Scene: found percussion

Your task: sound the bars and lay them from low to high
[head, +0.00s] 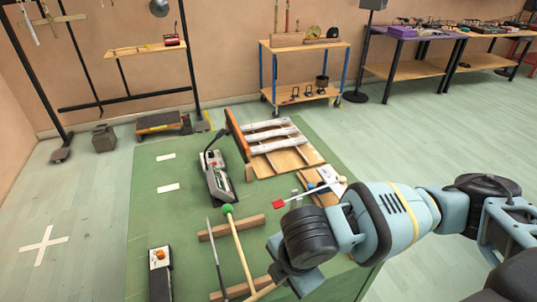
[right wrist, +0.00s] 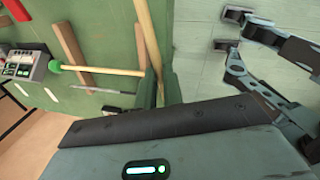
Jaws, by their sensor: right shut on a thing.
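A mallet with a green head (head: 228,208) and pale wooden shaft reaches over two wooden rails (head: 247,225). In the head view the fingertips are largely hidden. A thin grey metal bar (head: 216,250) lies across the rails, beside the mallet shaft; it also shows in the right wrist view (right wrist: 100,91). Several whitish bars (head: 270,134) lie on a wooden board with an orange edge (head: 238,135). My left gripper is out of view.
A grey device with a screen (head: 217,180) stands left of the board. A small box with an orange knob (head: 159,270) sits at the green surface's front left. Shelves and stands line the back wall.

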